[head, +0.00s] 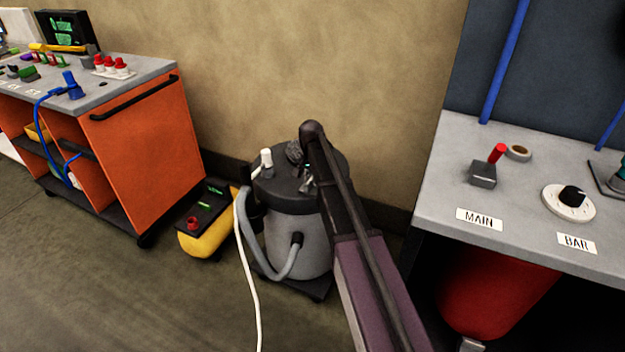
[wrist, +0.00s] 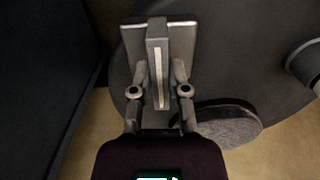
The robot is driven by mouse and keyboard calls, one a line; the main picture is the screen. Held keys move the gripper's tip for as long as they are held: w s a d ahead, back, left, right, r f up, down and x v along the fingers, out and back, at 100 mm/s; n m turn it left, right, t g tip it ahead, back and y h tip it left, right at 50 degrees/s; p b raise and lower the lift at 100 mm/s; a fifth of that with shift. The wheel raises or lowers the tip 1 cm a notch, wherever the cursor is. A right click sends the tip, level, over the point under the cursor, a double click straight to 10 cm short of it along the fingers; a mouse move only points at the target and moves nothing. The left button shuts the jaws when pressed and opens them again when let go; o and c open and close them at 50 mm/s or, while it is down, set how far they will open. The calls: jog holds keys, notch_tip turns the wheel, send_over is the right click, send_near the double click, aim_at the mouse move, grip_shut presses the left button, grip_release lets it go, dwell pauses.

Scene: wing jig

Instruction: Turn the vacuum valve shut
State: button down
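The grey vacuum unit (head: 295,240) stands on the floor by the wall, with a dark round lid. In the wrist view, a grey bar-shaped handle (wrist: 157,55), which looks like the valve's, sits on a flat grey block (wrist: 185,35) over the dark lid (wrist: 235,60). My gripper (wrist: 158,75) points at it, with one finger close on each side of the bar. Whether the fingers touch the bar is not clear. In the head view my gripper (head: 308,182) is small above the lid, and my arm hides part of the unit.
An orange cart (head: 140,150) stands at the left, a yellow case (head: 207,243) beside the unit. A grey bench (head: 450,165) with a red-handled MAIN lever (head: 497,153) and a BAR dial (head: 570,200) is at the right. A hose (head: 280,275) and white cable (head: 247,275) run in front.

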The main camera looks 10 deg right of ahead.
jog(key=shift+d, duration=0.2)
jog(key=shift+m, duration=0.5)
jog(key=m, duration=0.3)
jog(key=shift+s+m, duration=0.1)
jog(key=shift+m, duration=0.3)
jog(key=m, duration=0.9)
jog(key=shift+s, duration=0.1)
jog(key=m, duration=0.4)
